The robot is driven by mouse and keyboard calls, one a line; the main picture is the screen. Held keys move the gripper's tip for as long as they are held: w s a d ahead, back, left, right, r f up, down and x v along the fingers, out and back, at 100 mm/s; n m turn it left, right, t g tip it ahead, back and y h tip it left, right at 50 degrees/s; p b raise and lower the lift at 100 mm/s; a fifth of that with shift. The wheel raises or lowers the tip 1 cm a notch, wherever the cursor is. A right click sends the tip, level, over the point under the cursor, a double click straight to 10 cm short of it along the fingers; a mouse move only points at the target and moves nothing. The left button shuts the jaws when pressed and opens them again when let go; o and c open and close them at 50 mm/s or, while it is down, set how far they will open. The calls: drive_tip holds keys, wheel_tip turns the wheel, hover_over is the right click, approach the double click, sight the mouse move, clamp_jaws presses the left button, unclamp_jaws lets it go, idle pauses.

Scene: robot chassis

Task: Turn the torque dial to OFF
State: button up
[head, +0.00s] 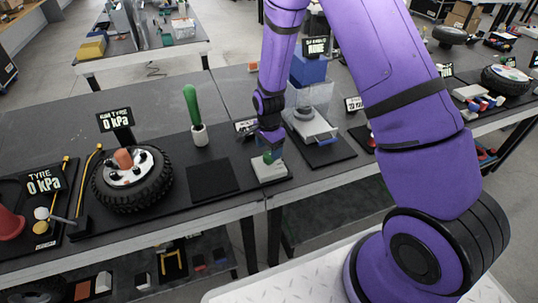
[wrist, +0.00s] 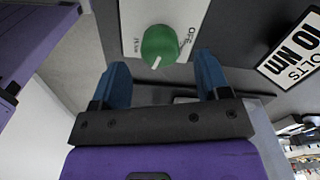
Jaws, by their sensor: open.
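The torque dial is a green round knob (wrist: 160,46) with a white pointer line, on a pale panel (wrist: 134,14) in the wrist view. The word OFF is printed on the panel to the right of the knob; other print is too small to read surely. The pointer line aims toward the lower left in that view, away from OFF. My gripper (wrist: 163,72) has its blue fingers apart, one on each side below the knob, with nothing between them. In the head view my gripper (head: 269,152) is over the pale dial box (head: 269,171), and the green knob is mostly hidden.
A black square pad (head: 213,180) lies left of the dial box. A green-handled tool (head: 192,105) stands in a white cup behind it. A tyre (head: 132,180) is farther left. A grey device (head: 310,127) on a black mat stands close on the right.

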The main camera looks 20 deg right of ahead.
sight(269, 154)
drive_tip(key=shift+f, duration=1.75)
drive_tip(key=c, duration=0.9)
